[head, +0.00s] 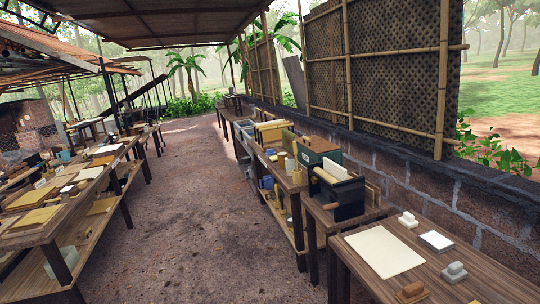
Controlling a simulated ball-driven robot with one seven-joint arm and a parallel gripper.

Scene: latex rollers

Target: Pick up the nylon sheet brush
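Several small items that could be brushes lie on the wooden table at the lower right (365,284). A white block with a raised top (408,220) sits near its far edge. A pale grey block with a raised grip (455,271) sits closer. A brown wooden piece (411,291) lies at the near edge, partly cut off by the picture. Bristles are too small to make out, so I cannot tell which is the nylon sheet brush. My gripper does not show clearly anywhere.
A cream sheet (384,251) and a white-topped flat pad (436,241) share that table. A hand-cranked roller machine (336,192) stands beyond it, before a stone wall (410,170). A dirt aisle (190,220) runs clear between it and the left tables (85,205).

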